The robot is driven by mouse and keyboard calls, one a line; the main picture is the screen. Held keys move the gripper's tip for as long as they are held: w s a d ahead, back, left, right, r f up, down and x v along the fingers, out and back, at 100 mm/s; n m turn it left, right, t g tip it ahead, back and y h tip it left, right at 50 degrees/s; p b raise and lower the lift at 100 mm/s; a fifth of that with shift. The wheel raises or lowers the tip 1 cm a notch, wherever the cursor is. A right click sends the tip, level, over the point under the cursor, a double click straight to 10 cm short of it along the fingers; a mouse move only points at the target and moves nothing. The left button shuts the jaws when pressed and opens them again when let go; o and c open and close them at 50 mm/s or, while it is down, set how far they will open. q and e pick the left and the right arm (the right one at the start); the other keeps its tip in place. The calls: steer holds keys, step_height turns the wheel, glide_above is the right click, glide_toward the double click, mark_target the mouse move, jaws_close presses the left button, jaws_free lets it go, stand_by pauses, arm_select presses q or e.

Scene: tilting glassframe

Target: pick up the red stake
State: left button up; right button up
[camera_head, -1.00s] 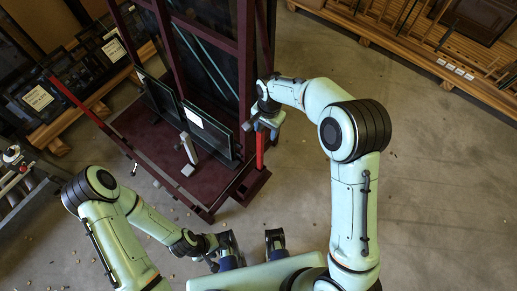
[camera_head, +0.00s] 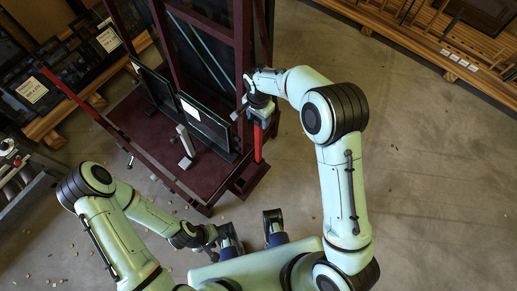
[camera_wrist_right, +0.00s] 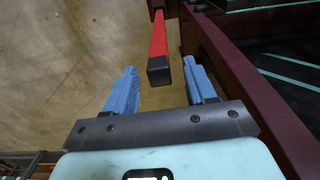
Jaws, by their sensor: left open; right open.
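The red stake (camera_head: 258,142) stands roughly upright at the near right corner of the dark red glass frame rack (camera_head: 203,172). In the right wrist view the red stake (camera_wrist_right: 158,38) ends in a black cap, which appears between the open blue fingers of my right gripper (camera_wrist_right: 160,68); a gap shows on each side. In the head view my right gripper (camera_head: 259,110) is at the stake's upper part, and its fingers are partly hidden by the wrist. My left gripper (camera_head: 213,240) is low in front of my body, open and away from the stake.
Dark glass panes (camera_head: 205,122) lean on the rack close to the left of my right gripper. Another red bar (camera_head: 70,97) slants along the rack's left side. A wooden shelf (camera_head: 430,35) stands at the back right. The floor right of the rack is clear.

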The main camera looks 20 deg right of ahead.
steer(key=shift+f, duration=1.4)
jaws_close()
steer(key=shift+r, duration=0.1)
